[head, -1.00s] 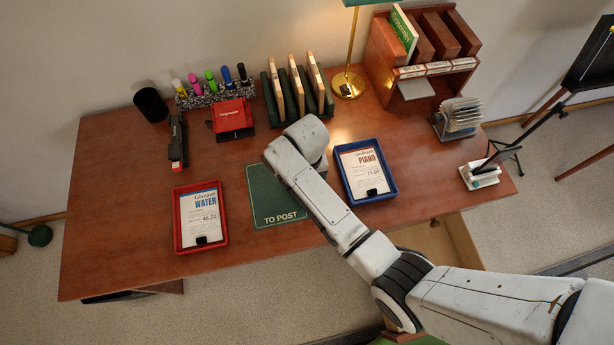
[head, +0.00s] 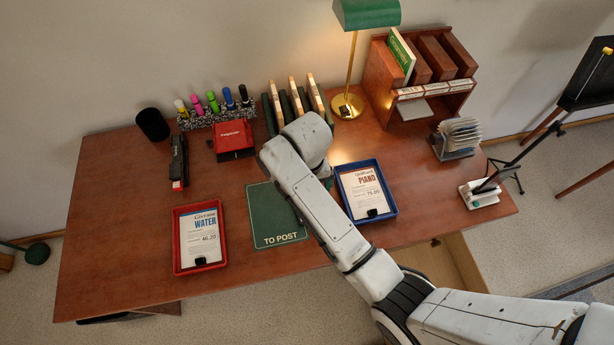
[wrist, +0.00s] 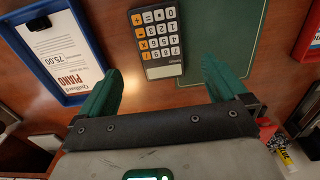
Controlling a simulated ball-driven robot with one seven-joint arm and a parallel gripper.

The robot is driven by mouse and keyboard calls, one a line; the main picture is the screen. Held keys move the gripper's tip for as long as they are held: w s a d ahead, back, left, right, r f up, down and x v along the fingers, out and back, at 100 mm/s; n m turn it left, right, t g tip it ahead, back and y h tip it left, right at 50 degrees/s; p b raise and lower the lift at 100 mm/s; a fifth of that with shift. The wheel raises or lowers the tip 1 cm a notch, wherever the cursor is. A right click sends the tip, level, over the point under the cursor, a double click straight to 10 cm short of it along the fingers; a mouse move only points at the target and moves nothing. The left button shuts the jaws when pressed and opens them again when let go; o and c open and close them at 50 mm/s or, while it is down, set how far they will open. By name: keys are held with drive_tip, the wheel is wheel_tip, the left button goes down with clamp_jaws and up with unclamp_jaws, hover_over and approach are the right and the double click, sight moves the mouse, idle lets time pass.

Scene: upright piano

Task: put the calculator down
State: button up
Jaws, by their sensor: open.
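The calculator (wrist: 158,42) is dark with pale and orange keys. In the wrist view it lies face up, apparently on the desk, between the blue tray and the green mat, close against the mat's edge. My gripper (wrist: 162,70) is open, with one green finger to each side of the calculator's near end and gaps between. I cannot tell the exact height of the fingers above the desk. In the head view my arm hides the calculator and the fingers.
The green "TO POST" mat (head: 268,225) lies between a red tray (head: 185,262) and a blue tray (head: 386,194), each holding a paper. A red box (head: 233,138), stapler (head: 178,160), pen rack, file rack and lamp (head: 348,105) stand behind. The desk's left side (head: 120,230) is clear.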

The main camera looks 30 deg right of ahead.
wheel_tip(320, 180, up, 5)
drive_tip(key=s+d+f+n, duration=0.1)
drive_tip(key=s+d, duration=0.3)
drive_tip(key=s, duration=0.7)
drive_tip(key=s+d+f+n+t, duration=0.1)
drive_tip(key=s+d, duration=0.3)
drive_tip(key=s, duration=0.8)
drive_tip(key=shift+n, duration=0.4)
